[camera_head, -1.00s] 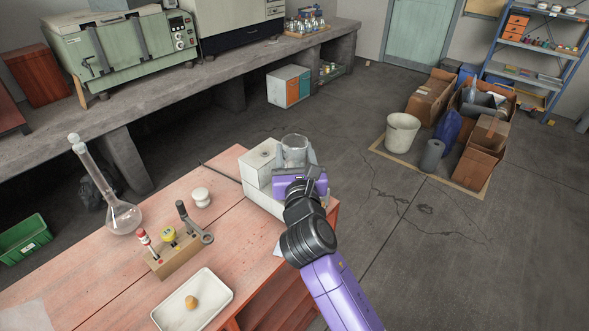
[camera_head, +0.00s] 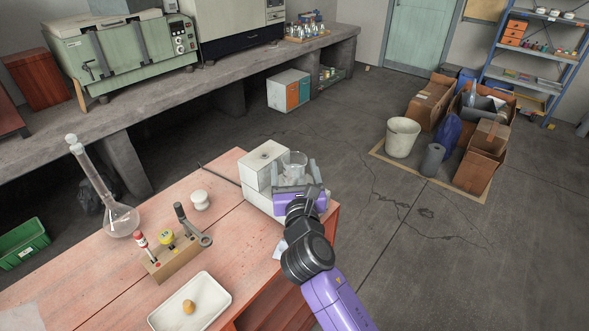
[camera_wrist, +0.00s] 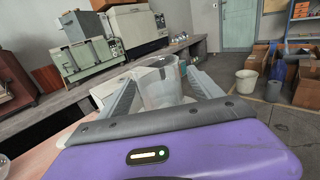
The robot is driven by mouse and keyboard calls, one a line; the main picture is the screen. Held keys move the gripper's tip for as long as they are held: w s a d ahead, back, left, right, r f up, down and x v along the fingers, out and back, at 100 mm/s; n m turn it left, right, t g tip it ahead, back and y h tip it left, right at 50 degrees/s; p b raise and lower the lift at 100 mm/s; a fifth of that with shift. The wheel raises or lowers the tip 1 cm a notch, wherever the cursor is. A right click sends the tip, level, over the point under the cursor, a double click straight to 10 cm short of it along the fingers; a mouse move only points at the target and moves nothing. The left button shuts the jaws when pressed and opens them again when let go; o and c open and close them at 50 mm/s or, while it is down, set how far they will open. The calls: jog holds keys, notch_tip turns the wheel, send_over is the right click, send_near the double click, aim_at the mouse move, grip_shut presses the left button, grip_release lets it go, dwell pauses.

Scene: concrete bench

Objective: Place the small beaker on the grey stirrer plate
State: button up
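The small clear glass beaker (camera_head: 294,162) stands upright on the low front part of the pale stirrer (camera_head: 258,198), beside its taller white box. The grey plate under it is hidden by my gripper. My gripper (camera_head: 295,172) is low around the beaker, one finger on each side. In the wrist view the beaker (camera_wrist: 160,85) is between the two spread fingers of my gripper (camera_wrist: 163,88). The fingers look apart from the glass, with a narrow gap at the right.
The stirrer is near the table's far right corner. Open floor lies to the right.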

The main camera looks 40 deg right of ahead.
jog(key=shift+r, duration=0.1)
jog(key=b+v, duration=0.1)
jog(key=v, duration=1.1)
jog(key=s+a+f+m+y, duration=0.4)
jog(key=s+f+m, duration=0.2)
jog(key=s, duration=0.2)
jog(key=s+a+f+m+y, duration=0.35)
jog(key=s+f+m, duration=0.2)
jog(key=s, duration=0.25)
jog(key=s+r+m+y, duration=0.1)
jog(key=s+r+m, duration=0.1)
jog(key=s+m, duration=0.6)
jog(key=s+a+r+m+y, duration=0.1)
jog(key=s+r+m, duration=0.2)
jog(key=s+m, duration=0.5)
jog(key=shift+a+r+m, duration=0.25)
jog(key=shift+a+m, duration=0.05)
jog(key=shift+m, duration=0.75)
